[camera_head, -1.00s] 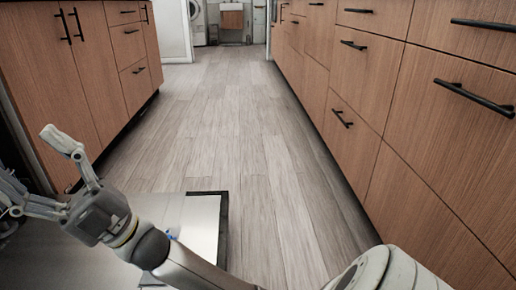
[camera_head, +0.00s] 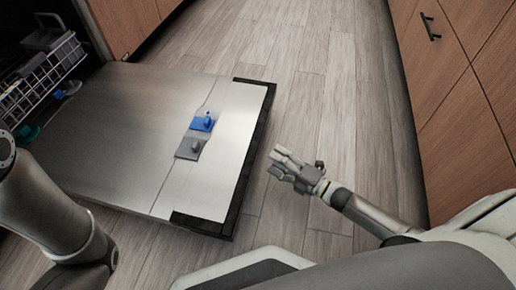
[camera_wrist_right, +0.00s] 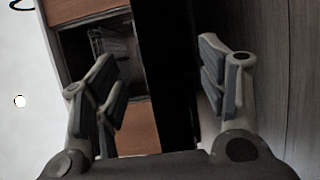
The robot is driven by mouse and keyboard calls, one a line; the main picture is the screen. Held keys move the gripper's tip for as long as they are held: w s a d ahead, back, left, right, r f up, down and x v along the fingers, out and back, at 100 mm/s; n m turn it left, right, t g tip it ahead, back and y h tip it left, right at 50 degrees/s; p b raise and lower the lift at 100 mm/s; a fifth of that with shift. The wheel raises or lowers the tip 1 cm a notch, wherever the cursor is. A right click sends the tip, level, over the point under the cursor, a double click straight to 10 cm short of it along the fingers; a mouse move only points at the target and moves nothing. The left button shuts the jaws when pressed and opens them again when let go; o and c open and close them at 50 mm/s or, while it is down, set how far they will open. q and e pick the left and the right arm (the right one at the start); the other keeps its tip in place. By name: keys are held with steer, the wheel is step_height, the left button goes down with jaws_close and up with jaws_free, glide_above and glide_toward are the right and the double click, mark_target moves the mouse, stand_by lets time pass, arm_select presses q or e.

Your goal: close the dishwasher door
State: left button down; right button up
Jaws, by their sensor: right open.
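The dishwasher door (camera_head: 120,120) is open and lies flat, low above the floor, in the head view. Its inner face is grey metal with a blue and grey dispenser (camera_head: 200,130). A dark outer edge (camera_head: 258,140) runs along its right end. My right gripper (camera_head: 277,162) is just right of that edge, apart from it in the picture, with its fingers toward the door. Its height relative to the door is unclear. In the right wrist view my right gripper (camera_wrist_right: 157,65) has its fingers spread with nothing between them. My left arm shows at lower left; its gripper is out of view.
A wire rack (camera_head: 42,75) with dishes shows inside the dishwasher at upper left. Wooden cabinets (camera_head: 445,75) line the right side, and more stand at the upper left. The wooden floor (camera_head: 310,100) between them is clear.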

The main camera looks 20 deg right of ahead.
mark_target(259, 150)
steer(key=b+x, duration=0.3)
steer(key=x, duration=0.4)
steer(key=shift+w+a+f+b, duration=0.1)
steer(key=shift+w+a+b, duration=0.05)
steer(key=shift+w+b, duration=0.15)
steer(key=shift+w+a, duration=0.35)
steer(key=shift+w, duration=0.15)
